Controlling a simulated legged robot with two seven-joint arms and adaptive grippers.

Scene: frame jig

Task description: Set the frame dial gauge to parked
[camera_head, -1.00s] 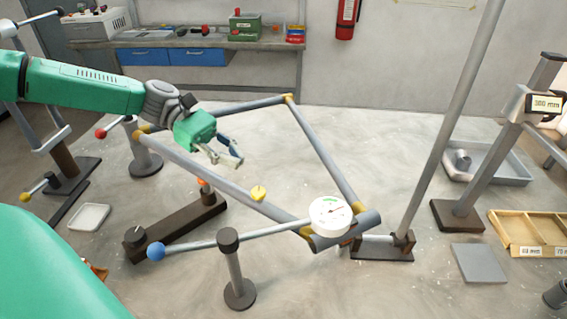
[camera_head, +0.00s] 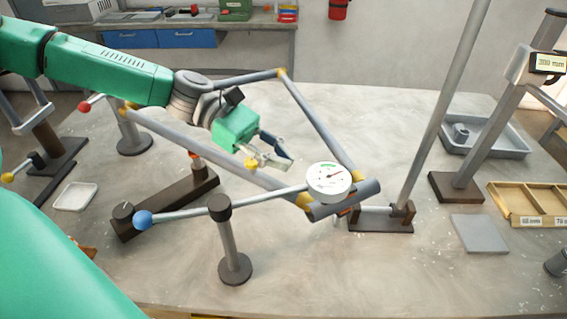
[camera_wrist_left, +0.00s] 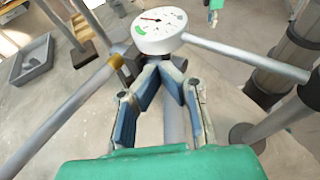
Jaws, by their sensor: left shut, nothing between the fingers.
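The dial gauge (camera_head: 328,182) has a round white face with a green band and a needle. It sits on the near right corner of the grey tube frame (camera_head: 315,125), at the end of a rod with a blue ball (camera_head: 143,220). In the left wrist view the gauge (camera_wrist_left: 160,32) is just beyond the fingertips. My left gripper (camera_head: 287,166) is left of the gauge and a little above the frame, apart from the gauge in the head view. Its fingers converge in the wrist view (camera_wrist_left: 167,66) and hold nothing. My right gripper is not in view.
A dark post (camera_head: 228,240) stands under the rod. A tall slanted pole (camera_head: 443,105) rises right of the gauge. A grey tray (camera_head: 500,148), a wooden divided box (camera_head: 512,208) and a flat grey plate (camera_head: 480,234) are at the right. The front floor area is mostly clear.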

